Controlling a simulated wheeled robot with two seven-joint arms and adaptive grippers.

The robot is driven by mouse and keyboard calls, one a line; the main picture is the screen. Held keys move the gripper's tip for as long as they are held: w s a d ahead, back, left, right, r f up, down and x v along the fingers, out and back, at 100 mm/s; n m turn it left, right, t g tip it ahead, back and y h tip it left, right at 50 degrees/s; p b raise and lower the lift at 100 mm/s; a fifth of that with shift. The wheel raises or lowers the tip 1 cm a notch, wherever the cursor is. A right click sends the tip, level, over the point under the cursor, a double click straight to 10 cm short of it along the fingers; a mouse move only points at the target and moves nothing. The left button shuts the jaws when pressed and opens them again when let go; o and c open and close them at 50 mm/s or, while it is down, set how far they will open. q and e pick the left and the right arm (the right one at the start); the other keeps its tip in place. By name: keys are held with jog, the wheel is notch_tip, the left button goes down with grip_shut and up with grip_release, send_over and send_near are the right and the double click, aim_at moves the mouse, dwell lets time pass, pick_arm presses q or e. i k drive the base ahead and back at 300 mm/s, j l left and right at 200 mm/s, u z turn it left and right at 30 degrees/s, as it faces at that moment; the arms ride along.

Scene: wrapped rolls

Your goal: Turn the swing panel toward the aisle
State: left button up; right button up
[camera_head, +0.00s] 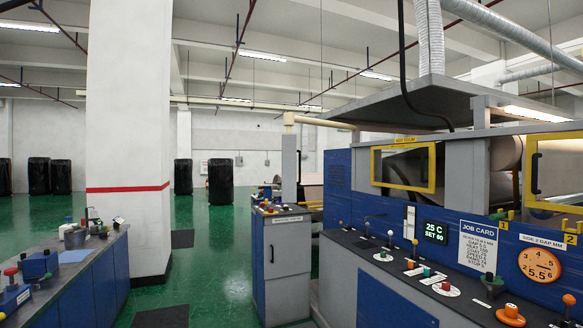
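A grey and blue control cabinet (286,262) stands at the near end of the machine, right of the middle of the head view. It looks like the swing panel, but I cannot be sure. Its sloped top (280,210) carries several coloured buttons and a label strip. A dark vertical handle (271,253) is on its front. A narrow grey upright (289,168) with a dark handle rises behind it. I cannot see a hinge or tell how far the panel is turned. Neither of my grippers is in view.
The machine's console (415,273) with knobs and displays fills the right. A blue bench (75,280) with tools stands at left, beside a white pillar (129,130). Green floor (215,275) is open between bench and cabinet, with dark mats (162,317). Dark wrapped rolls (220,181) stand behind.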

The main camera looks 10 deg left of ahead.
aim_at(289, 151)
jog(key=i+l+u, duration=0.3)
jog(key=i+l, duration=0.25)
jog(key=i+l+u, duration=0.1)
jog(key=i+l, duration=0.15)
jog(key=i+l+u, duration=0.15)
jog(key=l, duration=0.3)
jog(key=i+l+u, duration=0.15)
jog(key=i+l, duration=0.2)
jog(key=i+l+u, duration=0.15)
jog(key=l, duration=0.25)
jog(key=i+l+u, duration=0.15)
jog(key=l, duration=0.25)
jog(key=i+l+u, duration=0.1)
jog(key=i+l, duration=0.15)
jog(key=l, duration=0.2)
